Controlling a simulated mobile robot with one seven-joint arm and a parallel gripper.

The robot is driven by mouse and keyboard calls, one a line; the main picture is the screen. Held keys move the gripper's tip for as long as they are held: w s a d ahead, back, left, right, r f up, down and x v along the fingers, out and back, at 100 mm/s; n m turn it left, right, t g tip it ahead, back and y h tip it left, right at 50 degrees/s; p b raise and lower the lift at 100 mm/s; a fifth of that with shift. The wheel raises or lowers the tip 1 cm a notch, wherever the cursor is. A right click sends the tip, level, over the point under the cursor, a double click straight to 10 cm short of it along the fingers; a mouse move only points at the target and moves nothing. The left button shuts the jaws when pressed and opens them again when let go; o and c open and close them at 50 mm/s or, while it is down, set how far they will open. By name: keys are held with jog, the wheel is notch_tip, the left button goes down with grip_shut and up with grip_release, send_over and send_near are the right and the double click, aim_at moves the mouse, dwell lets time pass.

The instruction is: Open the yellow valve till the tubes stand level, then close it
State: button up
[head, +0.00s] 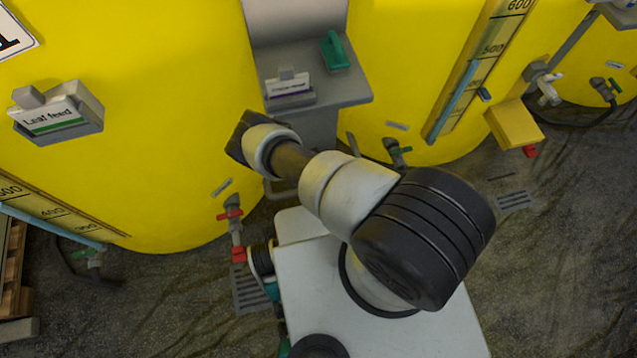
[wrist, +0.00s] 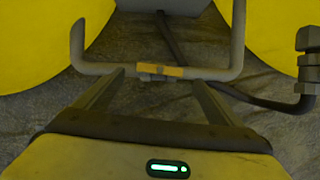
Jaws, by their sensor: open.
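The yellow valve (wrist: 170,71) shows in the wrist view as a short yellow handle at the middle of a grey U-shaped pipe (wrist: 100,69). The handle lies along the pipe. My gripper (wrist: 158,80) is open, with one finger to each side of the handle; I cannot tell whether they touch the pipe. In the head view my arm hides the valve and the fingers. The right sight tube (head: 460,92) has a blue column reaching a little below the 500 mark. The left sight tube (head: 45,224) is blue up to the picture's edge, so its top is hidden.
Two large yellow tanks (head: 170,190) flank a grey stand (head: 345,92) holding a label block and a green-handled tool. Red-handled (head: 230,214) and green-handled (head: 400,150) valves sit low on the tanks. In the wrist view a dark pipe fitting (wrist: 308,65) stands right of the U-shaped pipe.

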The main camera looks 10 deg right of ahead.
jog(key=shift+b+x, duration=0.65)
jog(key=shift+x, duration=1.55)
jog(key=shift+c, duration=0.4)
jog(key=c, duration=1)
